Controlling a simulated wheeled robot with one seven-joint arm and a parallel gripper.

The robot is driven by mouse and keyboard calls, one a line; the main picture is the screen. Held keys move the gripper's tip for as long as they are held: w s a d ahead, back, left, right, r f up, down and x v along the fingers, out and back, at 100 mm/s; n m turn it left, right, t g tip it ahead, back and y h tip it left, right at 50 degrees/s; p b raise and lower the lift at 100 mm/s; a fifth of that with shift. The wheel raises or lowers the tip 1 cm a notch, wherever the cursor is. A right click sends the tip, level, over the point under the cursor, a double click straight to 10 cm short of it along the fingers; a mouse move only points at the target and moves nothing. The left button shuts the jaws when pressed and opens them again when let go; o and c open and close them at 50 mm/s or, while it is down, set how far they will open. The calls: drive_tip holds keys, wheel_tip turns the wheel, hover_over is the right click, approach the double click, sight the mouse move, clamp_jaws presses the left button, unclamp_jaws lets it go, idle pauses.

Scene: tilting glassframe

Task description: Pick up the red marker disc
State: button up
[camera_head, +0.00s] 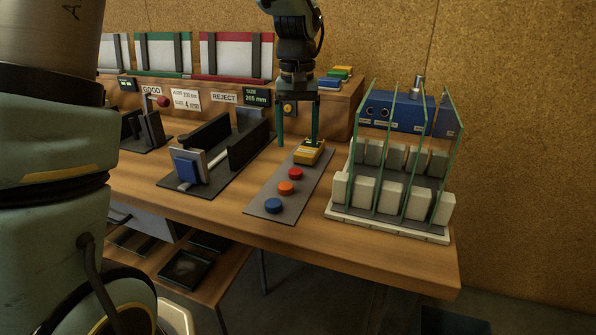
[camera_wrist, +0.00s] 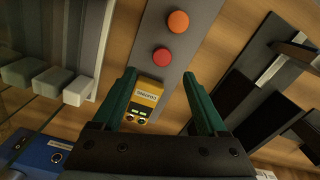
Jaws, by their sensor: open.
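The red marker disc (camera_head: 295,174) lies on a grey strip mat (camera_head: 262,190), between a yellow device (camera_head: 309,153) behind it and an orange disc (camera_head: 286,188) in front. In the wrist view, the red disc (camera_wrist: 163,57) is just beyond my fingertips, with the orange disc (camera_wrist: 178,22) farther out. My gripper (camera_head: 298,142) points down, open and empty, near the yellow device and behind the red disc. The wrist view shows the yellow device (camera_wrist: 147,97) between its green fingers (camera_wrist: 159,76). I cannot tell the exact fingertip height above the mat.
A blue disc (camera_head: 273,205) lies at the mat's front end. A rack with glass panes and white blocks (camera_head: 391,190) stands to the right. A black-railed fixture (camera_head: 212,155) stands to the left. The table's front right corner is clear.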

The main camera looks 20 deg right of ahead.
sight(296, 171)
drive_tip(key=shift+w+a+f+p, duration=0.1)
drive_tip(key=shift+f+p, duration=0.25)
drive_tip(key=shift+f, duration=1.6)
drive_tip(key=shift+a+f+p, duration=0.1)
drive_tip(key=shift+f+p, duration=0.2)
drive_tip(key=shift+f, duration=1.6)
clamp_jaws()
